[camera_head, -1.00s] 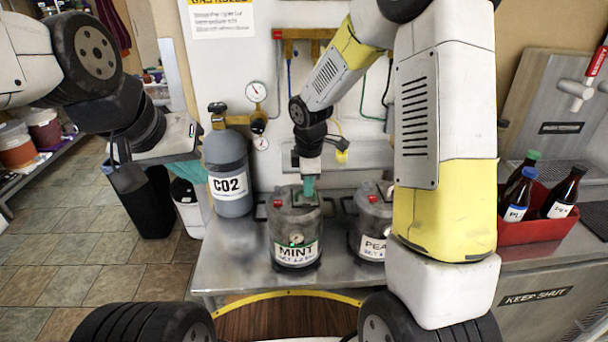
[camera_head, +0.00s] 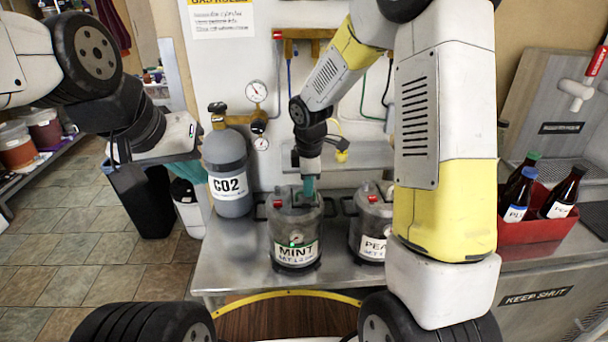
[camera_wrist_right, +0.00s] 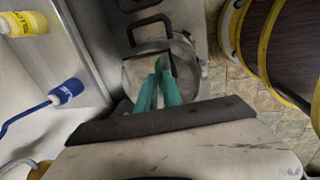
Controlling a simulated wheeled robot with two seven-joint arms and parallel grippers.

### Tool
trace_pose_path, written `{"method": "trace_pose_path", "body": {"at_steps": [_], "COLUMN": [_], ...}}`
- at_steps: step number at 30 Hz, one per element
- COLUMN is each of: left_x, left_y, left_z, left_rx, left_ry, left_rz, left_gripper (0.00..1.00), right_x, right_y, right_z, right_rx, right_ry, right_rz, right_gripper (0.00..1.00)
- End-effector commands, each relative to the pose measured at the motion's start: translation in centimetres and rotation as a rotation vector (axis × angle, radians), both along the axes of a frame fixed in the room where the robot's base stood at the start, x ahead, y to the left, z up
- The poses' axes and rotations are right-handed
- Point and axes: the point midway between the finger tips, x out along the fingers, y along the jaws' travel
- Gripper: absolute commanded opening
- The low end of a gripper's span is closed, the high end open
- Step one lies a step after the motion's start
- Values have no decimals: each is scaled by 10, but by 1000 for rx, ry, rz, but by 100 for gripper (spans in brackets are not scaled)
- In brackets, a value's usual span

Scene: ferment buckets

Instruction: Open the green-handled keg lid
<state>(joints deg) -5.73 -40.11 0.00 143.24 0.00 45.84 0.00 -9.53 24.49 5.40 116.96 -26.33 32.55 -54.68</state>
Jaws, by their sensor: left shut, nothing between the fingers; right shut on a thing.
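The MINT keg (camera_head: 297,262) is a dark metal keg standing upright on the steel counter. My right gripper (camera_head: 308,190) has teal fingers and reaches straight down onto its lid. In the right wrist view the fingers (camera_wrist_right: 158,85) are closed together over the lid (camera_wrist_right: 185,60), shut on the green handle (camera_wrist_right: 159,64), which is mostly hidden between them. I cannot tell whether the lid is raised. A green light (camera_head: 292,245) shows on the keg's front. My left gripper (camera_head: 185,168) is shut and empty at the left, away from the kegs.
The PEA-labelled keg (camera_head: 372,225), partly hidden by my right arm, stands just right of the MINT keg. A CO2 cylinder (camera_head: 228,165) stands to the left. A red crate (camera_head: 530,230) with bottles is at the right. The counter's front left (camera_head: 225,265) is clear.

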Motion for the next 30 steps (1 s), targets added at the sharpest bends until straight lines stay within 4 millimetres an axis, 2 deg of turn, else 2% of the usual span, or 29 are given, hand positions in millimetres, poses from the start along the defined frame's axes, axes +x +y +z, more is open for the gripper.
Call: {"method": "trace_pose_path", "body": {"at_steps": [11, 30], "left_x": [0, 0], "left_y": [0, 0], "left_z": [0, 0], "left_rx": [0, 0], "left_ry": [0, 0], "left_rz": [0, 0], "left_gripper": [0, 0], "right_x": [8, 45], "right_y": [-1, 0], "right_z": [7, 30], "right_rx": [1, 2], "right_ry": [77, 514], "right_rz": [-4, -1], "right_gripper": [0, 0]}}
